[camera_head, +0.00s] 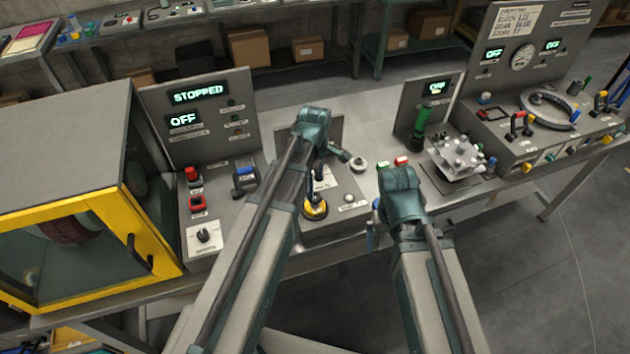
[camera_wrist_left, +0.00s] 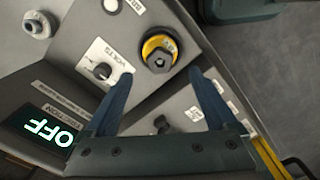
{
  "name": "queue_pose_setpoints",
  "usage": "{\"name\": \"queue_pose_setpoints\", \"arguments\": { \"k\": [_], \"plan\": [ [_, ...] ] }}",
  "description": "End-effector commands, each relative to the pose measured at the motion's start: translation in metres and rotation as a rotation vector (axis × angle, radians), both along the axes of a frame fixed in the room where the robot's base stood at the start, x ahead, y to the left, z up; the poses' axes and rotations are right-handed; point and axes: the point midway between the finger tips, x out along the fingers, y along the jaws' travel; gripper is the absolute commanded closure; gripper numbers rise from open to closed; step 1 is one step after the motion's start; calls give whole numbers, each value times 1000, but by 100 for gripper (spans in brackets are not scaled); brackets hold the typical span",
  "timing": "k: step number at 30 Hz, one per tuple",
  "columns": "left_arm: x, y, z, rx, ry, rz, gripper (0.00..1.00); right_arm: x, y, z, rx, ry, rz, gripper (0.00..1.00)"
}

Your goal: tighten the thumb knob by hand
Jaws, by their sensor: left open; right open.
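Several knobs show, and I cannot tell for certain which is the thumb knob. A dark hexagonal knob on a yellow round base (camera_wrist_left: 160,52) sits near the panel's front edge. It also shows in the head view (camera_head: 315,208). A pale grey round knob (camera_wrist_left: 37,25) stands at upper left in the left wrist view, and it shows in the head view (camera_head: 357,164). My left gripper (camera_wrist_left: 160,75) is open and empty above the panel, with the yellow-based knob beyond and between its fingertips. My right gripper (camera_head: 376,222) is open beside the bench front, partly hidden by its wrist.
A black-pointer dial (camera_wrist_left: 103,71) on a white plate lies left of the yellow-based knob. A lit OFF display (camera_wrist_left: 50,128) stands at lower left. A yellow-framed enclosure (camera_head: 110,240) is at left. A white fixture (camera_head: 457,158) and a gauge panel (camera_head: 522,55) are at right.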

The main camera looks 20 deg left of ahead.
Motion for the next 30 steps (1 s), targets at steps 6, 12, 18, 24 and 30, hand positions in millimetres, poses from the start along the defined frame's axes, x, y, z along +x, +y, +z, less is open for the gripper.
{"name": "queue_pose_setpoints", "arguments": {
  "k": [6, 12, 18, 24, 30],
  "plan": [
    [0, 0, -38, 0, 0, 0, 9, 0, 0, -38, 0, 0, -1, 0],
    [0, 0, -57, 0, 0, 0, 9, 0, 0, -57, 0, 0, -2, 0],
    [0, 0, -60, 0, 0, 0, 9, 0, 0, -60, 0, 0, -2, 0],
    [0, 0, -59, 0, 0, 0, 13, 0, 0, -59, 0, 0, -2, 0],
    [0, 0, -59, 0, 0, 0, 49, 0, 0, -59, 0, 0, -2, 0]
  ]
}}
